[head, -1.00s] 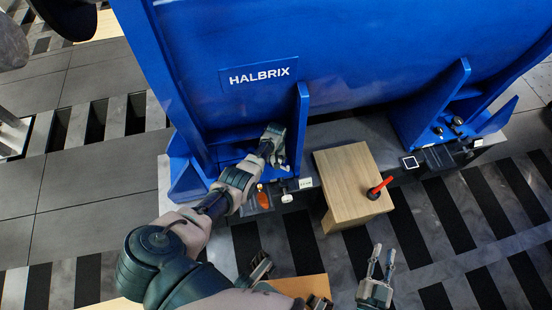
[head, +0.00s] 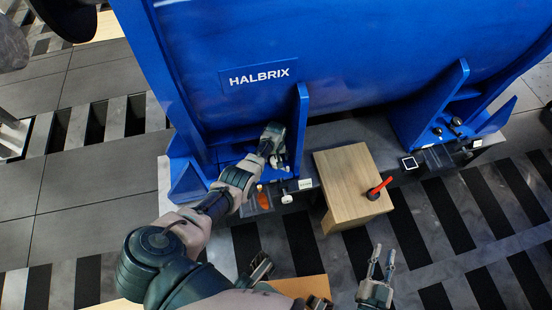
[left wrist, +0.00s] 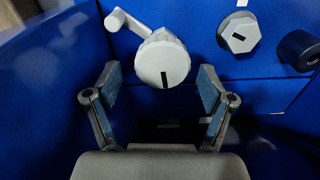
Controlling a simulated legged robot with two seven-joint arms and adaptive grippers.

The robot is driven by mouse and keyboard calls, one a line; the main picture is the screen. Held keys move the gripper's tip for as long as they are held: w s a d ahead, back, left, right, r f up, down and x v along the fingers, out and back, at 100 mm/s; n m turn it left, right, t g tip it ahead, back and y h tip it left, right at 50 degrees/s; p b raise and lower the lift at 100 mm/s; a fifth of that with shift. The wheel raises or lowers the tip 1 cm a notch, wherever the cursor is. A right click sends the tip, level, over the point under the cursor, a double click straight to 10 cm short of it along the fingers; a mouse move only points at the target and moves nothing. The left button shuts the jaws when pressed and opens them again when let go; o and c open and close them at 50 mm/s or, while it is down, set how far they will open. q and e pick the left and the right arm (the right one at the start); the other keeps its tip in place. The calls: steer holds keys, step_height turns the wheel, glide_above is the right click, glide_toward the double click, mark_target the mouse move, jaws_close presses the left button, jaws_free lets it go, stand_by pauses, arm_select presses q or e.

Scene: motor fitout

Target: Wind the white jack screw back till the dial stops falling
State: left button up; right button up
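In the left wrist view, a white ridged round knob (left wrist: 163,60) with a black mark and a white crank arm at its upper left faces me; it looks like the jack screw head. My left gripper (left wrist: 158,88) is open, its blue-padded fingers below and to either side of the knob, with a gap to it. In the head view the left gripper (head: 274,146) is at the foot of the blue motor (head: 370,60), where it hides the knob. My right gripper (head: 382,262) is open and empty at the lower right. I cannot make out a dial reading.
A white hex head (left wrist: 238,34) and a black cylinder (left wrist: 298,50) are right of the knob. A wooden block (head: 345,175) carries a red-handled tool (head: 380,187). An orange item (head: 262,197) and a small white round piece (head: 287,198) lie near my left gripper.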

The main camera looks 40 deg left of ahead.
mark_target(276, 159)
arm_select(q)
steer(key=shift+s+f, duration=0.15)
steer(key=shift+r, duration=3.7)
